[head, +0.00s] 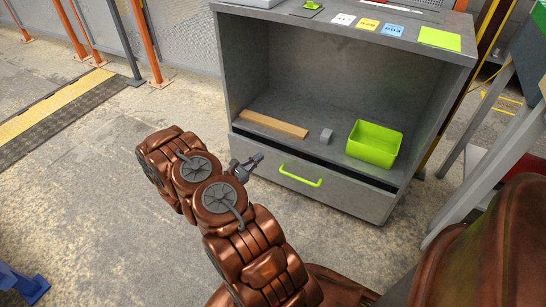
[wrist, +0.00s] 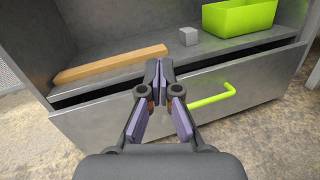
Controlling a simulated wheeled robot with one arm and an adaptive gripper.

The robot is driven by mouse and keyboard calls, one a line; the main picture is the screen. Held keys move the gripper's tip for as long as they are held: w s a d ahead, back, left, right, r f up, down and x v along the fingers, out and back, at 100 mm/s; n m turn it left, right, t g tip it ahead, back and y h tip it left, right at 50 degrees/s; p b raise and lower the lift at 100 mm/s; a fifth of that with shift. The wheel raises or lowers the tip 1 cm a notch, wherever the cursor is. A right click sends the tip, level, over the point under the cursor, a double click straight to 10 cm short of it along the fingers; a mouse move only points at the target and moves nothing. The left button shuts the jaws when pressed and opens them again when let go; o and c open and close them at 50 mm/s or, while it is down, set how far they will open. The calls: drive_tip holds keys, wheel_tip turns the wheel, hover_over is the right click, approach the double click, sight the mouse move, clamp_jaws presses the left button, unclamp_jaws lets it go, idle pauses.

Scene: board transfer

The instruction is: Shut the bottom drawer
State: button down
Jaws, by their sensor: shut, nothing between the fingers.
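The bottom drawer (head: 334,192) is a grey front at the foot of a grey cabinet, with a lime green bar handle (head: 301,176). A dark gap shows along its top edge, so it stands slightly open. In the wrist view the drawer front (wrist: 100,135) spans the picture, with its green handle (wrist: 214,96) right of my fingers. My gripper (head: 251,162) is left of the handle, near the drawer's left end, and its fingers (wrist: 157,65) are shut and empty. I cannot tell whether the fingertips touch the drawer.
On the shelf above the drawer are a wooden bar (head: 274,124), a small grey cube (head: 326,135) and a green bin (head: 374,143). The cabinet top (head: 300,18) holds coloured labels. Orange posts (head: 147,45) stand at the left. The floor left of the cabinet is clear.

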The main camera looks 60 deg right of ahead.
sight(276, 153)
wheel_tip(276, 153, down, 13)
drive_tip(key=w+n+t, duration=0.1)
drive_tip(key=n+t, duration=0.3)
drive_tip(key=t, duration=0.1)
drive_tip(key=d+b, duration=0.1)
drive_tip(key=d, duration=0.3)
drive_tip(key=d+b, duration=0.1)
drive_tip(key=d, duration=0.4)
drive_tip(key=d+b, duration=0.1)
drive_tip(key=d, duration=0.3)
drive_tip(key=shift+w+d+r, duration=0.15)
drive_tip(key=shift+w+d, duration=0.1)
drive_tip(key=shift+d, duration=0.15)
drive_tip(key=shift+n, duration=0.3)
